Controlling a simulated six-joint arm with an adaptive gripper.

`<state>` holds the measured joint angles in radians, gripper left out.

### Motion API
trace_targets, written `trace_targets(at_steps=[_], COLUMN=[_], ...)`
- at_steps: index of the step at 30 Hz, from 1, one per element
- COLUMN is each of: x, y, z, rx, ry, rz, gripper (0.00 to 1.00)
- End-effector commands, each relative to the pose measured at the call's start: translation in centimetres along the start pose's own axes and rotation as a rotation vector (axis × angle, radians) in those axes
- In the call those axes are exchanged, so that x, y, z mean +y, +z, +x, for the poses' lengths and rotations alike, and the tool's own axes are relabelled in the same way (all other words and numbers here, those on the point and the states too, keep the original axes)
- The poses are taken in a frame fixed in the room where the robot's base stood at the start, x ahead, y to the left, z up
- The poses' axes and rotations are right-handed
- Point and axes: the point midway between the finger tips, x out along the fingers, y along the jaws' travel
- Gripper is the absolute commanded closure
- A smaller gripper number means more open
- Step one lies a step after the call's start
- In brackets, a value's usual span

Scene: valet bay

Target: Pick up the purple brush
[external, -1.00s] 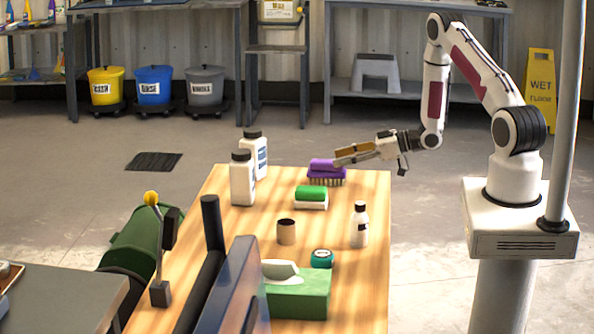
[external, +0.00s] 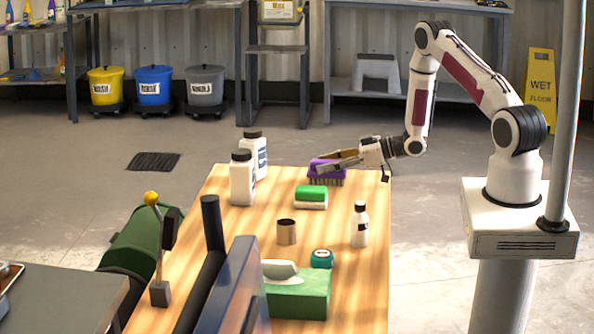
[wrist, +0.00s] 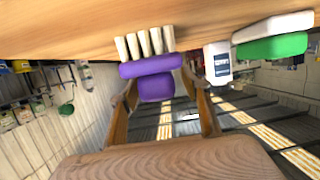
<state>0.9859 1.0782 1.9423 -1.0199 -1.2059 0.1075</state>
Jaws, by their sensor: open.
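The purple brush (external: 322,167) stands bristles down near the far end of the wooden table (external: 220,230). In the wrist view the brush (wrist: 152,66) has a purple body, a purple handle and pale bristles against the tabletop. My gripper (external: 326,165) is open, low and almost level, at the brush from the right. In the wrist view the two fingers of my gripper (wrist: 160,92) lie to either side of the brush's handle, with gaps visible. The fingers partly cover the brush in the external view.
A green-and-white sponge (external: 311,197) lies just in front of the brush. Two white bottles (external: 243,180) stand to its left. A brown cup (external: 286,232), a small bottle (external: 360,226), a teal round item (external: 321,258) and a green tissue box (external: 300,295) are nearer the camera.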

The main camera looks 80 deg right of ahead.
Motion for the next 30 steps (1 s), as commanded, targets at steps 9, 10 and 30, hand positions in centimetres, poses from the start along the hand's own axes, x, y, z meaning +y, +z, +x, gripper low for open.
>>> trace_targets(at_steps=[9, 10, 30], x=[0.00, 0.01, 0.02], y=[0.01, 0.01, -0.05], z=[0.13, 0.12, 0.11], rx=[0.000, 0.000, 0.001], ry=[0.000, 0.000, 0.000], rz=[0.000, 0.000, 0.000], gripper=[0.53, 0.53, 0.96])
